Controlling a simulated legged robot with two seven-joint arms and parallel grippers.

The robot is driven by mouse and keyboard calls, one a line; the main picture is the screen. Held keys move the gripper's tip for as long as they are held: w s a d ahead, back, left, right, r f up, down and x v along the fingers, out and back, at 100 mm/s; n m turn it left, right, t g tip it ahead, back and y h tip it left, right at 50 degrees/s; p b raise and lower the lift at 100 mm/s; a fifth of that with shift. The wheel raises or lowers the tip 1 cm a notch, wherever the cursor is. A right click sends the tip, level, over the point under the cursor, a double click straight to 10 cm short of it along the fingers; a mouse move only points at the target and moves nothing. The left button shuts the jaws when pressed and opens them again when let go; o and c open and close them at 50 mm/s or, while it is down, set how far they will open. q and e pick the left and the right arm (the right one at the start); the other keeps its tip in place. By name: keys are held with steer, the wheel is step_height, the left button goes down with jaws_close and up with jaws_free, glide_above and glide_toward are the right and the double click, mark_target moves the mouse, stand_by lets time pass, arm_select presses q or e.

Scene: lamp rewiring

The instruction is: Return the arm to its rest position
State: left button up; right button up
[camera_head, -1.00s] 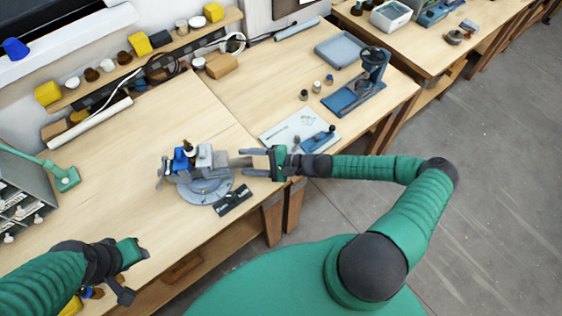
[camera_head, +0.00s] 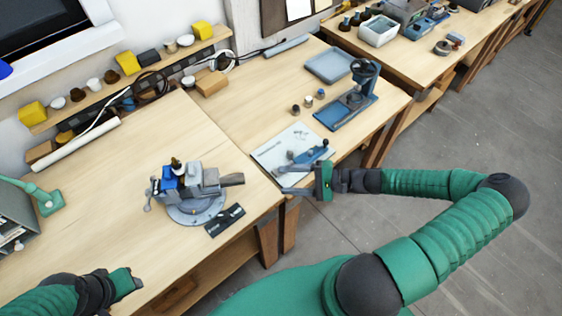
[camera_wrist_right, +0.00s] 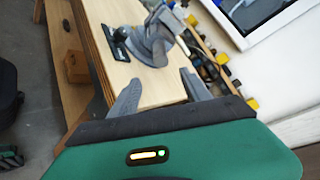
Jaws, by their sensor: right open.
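My right gripper (camera_head: 284,180) is open and empty, past the right side of the vise and near the front edge of the bench. Its two fingers also show spread apart in the right wrist view (camera_wrist_right: 162,82). The grey and blue vise (camera_head: 195,207) stands on the bench, apart from my gripper, with a small dark and brass-coloured piece (camera_head: 176,163) at its top. It also shows in the right wrist view (camera_wrist_right: 155,48). My left gripper (camera_head: 137,280) is at the lower left; its fingers are not clear enough to judge.
A black labelled plate (camera_head: 225,220) lies in front of the vise. A paper sheet (camera_head: 283,150) with a blue tool (camera_head: 312,155) lies just beyond my right gripper. A blue press stand (camera_head: 345,112) and grey tray (camera_head: 329,66) stand farther back. Open floor is at the right.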

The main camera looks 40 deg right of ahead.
steer(key=s+a+f+n+g+h+b, duration=0.4)
steer(key=s+a+f+n+g+h, duration=0.2)
steer(key=s+f+n+g, duration=0.5)
steer(key=w+a+r+n+t+h+b, duration=0.1)
steer(key=w+a+r+n+h, duration=0.1)
steer(key=r, duration=0.4)
steer(key=w+a+r+n+t+h+b, duration=0.1)
steer(key=w+a+r+n+t+h, duration=0.1)
steer(key=r, duration=0.4)
steer(key=shift+w+h, duration=0.7)
steer(key=shift+w, duration=0.2)
